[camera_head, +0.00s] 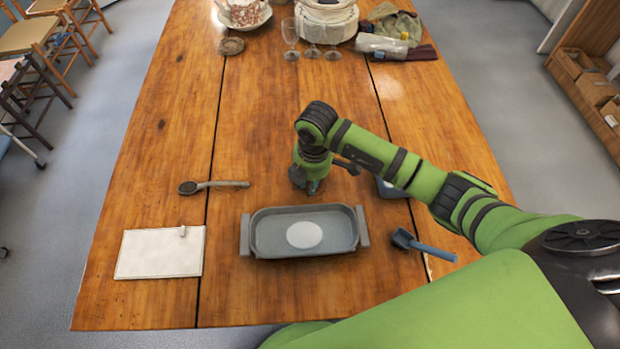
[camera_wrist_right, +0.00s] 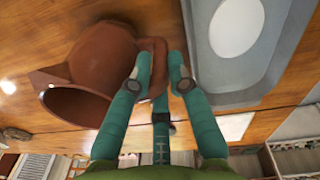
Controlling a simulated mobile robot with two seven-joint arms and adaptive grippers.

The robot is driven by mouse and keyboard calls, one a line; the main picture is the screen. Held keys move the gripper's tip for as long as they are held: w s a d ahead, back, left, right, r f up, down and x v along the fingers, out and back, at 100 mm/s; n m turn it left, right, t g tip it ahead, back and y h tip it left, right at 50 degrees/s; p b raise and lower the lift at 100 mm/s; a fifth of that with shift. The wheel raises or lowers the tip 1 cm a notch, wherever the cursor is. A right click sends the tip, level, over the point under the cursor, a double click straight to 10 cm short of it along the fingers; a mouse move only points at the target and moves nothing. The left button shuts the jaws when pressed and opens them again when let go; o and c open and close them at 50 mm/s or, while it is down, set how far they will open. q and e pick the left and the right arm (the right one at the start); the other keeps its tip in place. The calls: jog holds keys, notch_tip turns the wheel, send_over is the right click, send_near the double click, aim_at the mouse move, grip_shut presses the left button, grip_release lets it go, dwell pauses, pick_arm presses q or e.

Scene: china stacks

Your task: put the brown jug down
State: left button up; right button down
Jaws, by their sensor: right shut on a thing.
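The brown jug (camera_wrist_right: 103,55) shows in the right wrist view, its open mouth toward the lower left of the picture. My right gripper (camera_wrist_right: 160,82) is shut on the jug's looped handle. In the head view my right gripper (camera_head: 312,186) points down over the middle of the table, just behind the grey tray. The jug cannot be made out in the head view; my arm and gripper seem to hide it. I cannot tell whether its base touches the table. My left gripper is not in view.
The grey tray (camera_head: 262,246) holds a white oval (camera_head: 304,235). A blue-grey container (camera_head: 393,190) is partly behind my arm. A blue scoop (camera_head: 424,245), a brush (camera_head: 213,186) and a white board (camera_head: 160,252) lie around. Glasses (camera_head: 291,34) and china stand far back. The table's middle left is clear.

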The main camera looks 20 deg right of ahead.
jog(key=shift+w+a, duration=0.1)
jog(key=c, duration=1.2)
grip_release()
jog(key=shift+f, duration=0.1)
jog(key=r, duration=0.4)
jog(key=r+b, duration=0.1)
jog(key=r, duration=0.3)
jog(key=s+r, duration=0.1)
jog(key=r, duration=0.3)
jog(key=shift+d+r+b, duration=0.15)
jog(key=shift+d+b, duration=0.15)
jog(key=shift+b, duration=0.1)
